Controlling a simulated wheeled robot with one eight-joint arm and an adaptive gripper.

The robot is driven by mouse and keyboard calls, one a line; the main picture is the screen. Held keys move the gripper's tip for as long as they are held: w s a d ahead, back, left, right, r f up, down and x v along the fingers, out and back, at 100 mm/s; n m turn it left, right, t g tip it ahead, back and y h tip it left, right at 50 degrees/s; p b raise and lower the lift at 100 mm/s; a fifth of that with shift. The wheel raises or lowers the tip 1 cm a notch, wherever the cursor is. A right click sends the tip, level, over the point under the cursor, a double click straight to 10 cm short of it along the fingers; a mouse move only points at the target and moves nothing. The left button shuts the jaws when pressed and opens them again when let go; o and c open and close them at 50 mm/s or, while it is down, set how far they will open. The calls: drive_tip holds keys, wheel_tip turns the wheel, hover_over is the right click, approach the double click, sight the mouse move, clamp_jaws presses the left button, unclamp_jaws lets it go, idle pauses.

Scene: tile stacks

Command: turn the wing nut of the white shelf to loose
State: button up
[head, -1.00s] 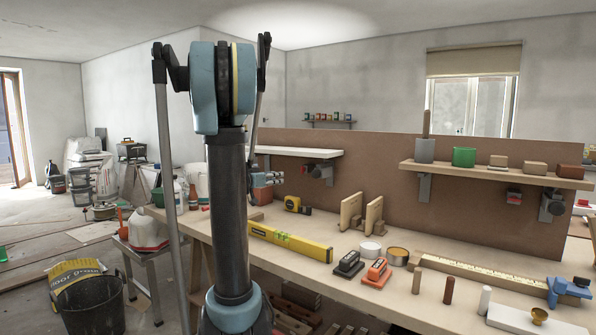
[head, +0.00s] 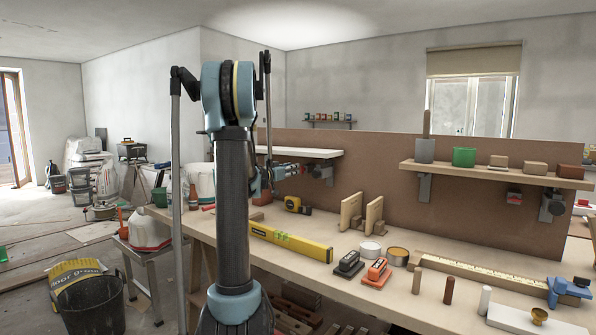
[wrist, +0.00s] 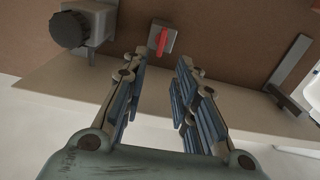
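The white shelf (head: 318,153) is fixed to the brown board on the left in the head view. In the wrist view, which looks upside down, a small red piece (wrist: 162,40), seemingly the wing nut, stands out from a square grey plate (wrist: 168,30) on the board. Its red bar runs roughly up and down there. My gripper (wrist: 162,62) is open, with a finger on each side of the line to the red piece and nothing visible between them. The red piece appears beyond the fingertips. In the head view my gripper (head: 294,168) is just under the shelf.
A dark round knob on a grey block (wrist: 70,30) is left of the red piece in the wrist view. A grey bracket (wrist: 288,75) is on the right. The workbench below holds a tape measure (head: 294,204) and a yellow level (head: 290,241).

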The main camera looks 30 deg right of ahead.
sight(302, 170)
drive_tip(key=x, duration=0.6)
drive_tip(key=shift+d, duration=0.35)
drive_tip(key=shift+w, duration=0.1)
clamp_jaws()
